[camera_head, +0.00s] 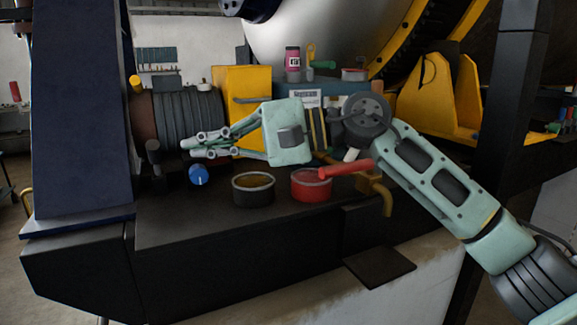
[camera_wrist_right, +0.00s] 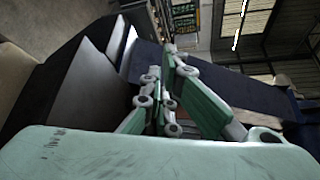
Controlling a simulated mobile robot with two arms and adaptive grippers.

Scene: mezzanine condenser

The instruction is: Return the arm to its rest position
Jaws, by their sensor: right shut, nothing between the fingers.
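My right arm (camera_head: 440,180) comes in from the lower right of the head view and reaches left across the dark bench. Its pale green gripper (camera_head: 187,148) points left, above the bench top, with its fingers together and nothing between them. The fingers also show in the right wrist view (camera_wrist_right: 168,115), close together in front of a dark blue post (camera_wrist_right: 200,82). My left gripper is in neither view.
Below the gripper stand a blue-capped item (camera_head: 198,175), a dark round tin (camera_head: 253,190) and a red tin (camera_head: 311,185) with a red-handled tool (camera_head: 345,170). A yellow box (camera_head: 240,92) is behind. The blue post (camera_head: 80,110) rises at left.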

